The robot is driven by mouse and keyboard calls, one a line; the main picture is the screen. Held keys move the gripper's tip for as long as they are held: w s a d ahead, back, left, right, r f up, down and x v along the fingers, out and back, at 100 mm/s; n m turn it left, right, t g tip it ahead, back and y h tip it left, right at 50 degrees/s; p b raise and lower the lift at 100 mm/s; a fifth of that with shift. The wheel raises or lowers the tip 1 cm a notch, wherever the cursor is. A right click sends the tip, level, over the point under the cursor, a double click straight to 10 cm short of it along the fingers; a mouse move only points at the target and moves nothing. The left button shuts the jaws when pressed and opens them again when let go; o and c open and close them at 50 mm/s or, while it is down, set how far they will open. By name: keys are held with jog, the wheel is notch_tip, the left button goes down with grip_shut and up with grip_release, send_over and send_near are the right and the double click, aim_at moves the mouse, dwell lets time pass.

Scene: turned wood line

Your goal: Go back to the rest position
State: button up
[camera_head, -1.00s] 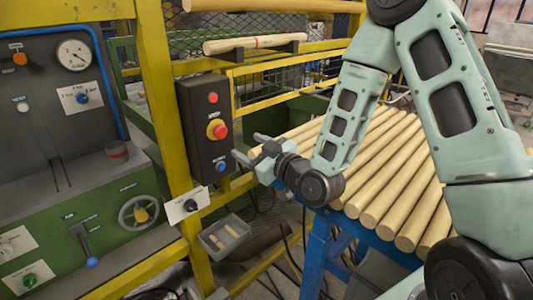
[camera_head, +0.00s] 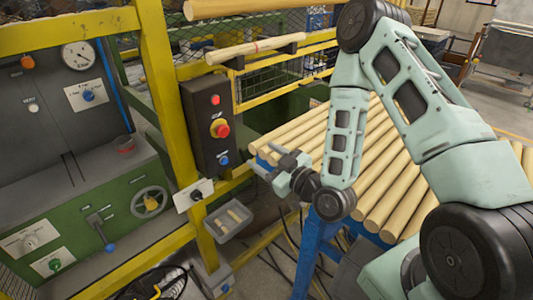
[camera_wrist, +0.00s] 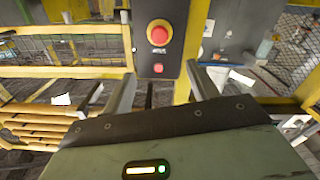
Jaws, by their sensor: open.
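My gripper (camera_head: 263,159) is open and empty in the head view, in front of the rack of round wood poles and to the right of the black control box. In the wrist view its two fingers (camera_wrist: 163,90) stand apart with nothing between them. The control box (camera_head: 199,117) is on a yellow post and carries a red-and-yellow emergency button (camera_head: 220,129) and a blue button (camera_head: 225,161). The emergency button also shows beyond the fingers in the wrist view (camera_wrist: 159,33). My gripper does not visibly touch the box.
Wood poles (camera_head: 385,185) lie on a blue-framed rack under and behind my arm. A grey tray (camera_head: 228,221) with small wood pieces hangs below the box. The green machine (camera_head: 110,215) with handwheel and levers stands at left. Yellow fence posts (camera_head: 165,110) border the box.

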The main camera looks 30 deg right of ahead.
dwell(0.4)
jog(key=s+a+f+n+g+b, duration=0.35)
jog(key=a+f+g+b, duration=0.25)
jog(key=a+g, duration=0.4)
jog(key=s+r+m+g+h+b, duration=0.1)
jog(key=s+r+g+h+b, duration=0.1)
jog(key=s, duration=0.9)
jog(key=s+a+r+m+g+h+b, duration=0.1)
jog(key=s+g+h+b, duration=0.2)
jog(key=s, duration=0.9)
jog(key=shift+a+r+g+b, duration=0.2)
jog(key=shift+r+g+b, duration=0.15)
jog(key=shift+g, duration=0.75)
